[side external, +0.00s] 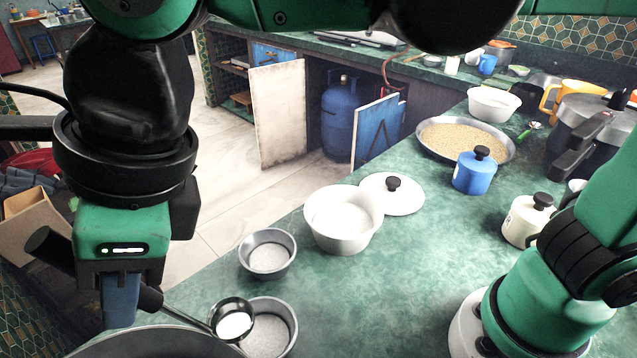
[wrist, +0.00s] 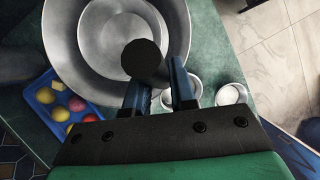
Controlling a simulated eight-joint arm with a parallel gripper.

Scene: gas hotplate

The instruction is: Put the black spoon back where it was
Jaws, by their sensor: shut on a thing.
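My gripper (side external: 121,312) is shut on the black spoon's handle; its fingers also show in the wrist view (wrist: 160,88). The handle's thick black end (wrist: 144,60) sticks out on one side of the fingers. On the other side, the spoon's round metal bowl (side external: 234,325) holds something white. In the side view it overlaps the left rim of the nearer small metal bowl (side external: 290,318), which has white grains in it. I cannot tell whether they touch. The spoon hangs over or beside a large metal pan (side external: 150,342), cut off by the frame.
A second small metal bowl (side external: 267,242) of white grains stands behind. A white pot (side external: 340,240) and its lid (side external: 392,196) are farther back. A blue tray of fruit (wrist: 48,88) lies beside the large pan. The counter (side external: 425,270) right of the white pot is clear.

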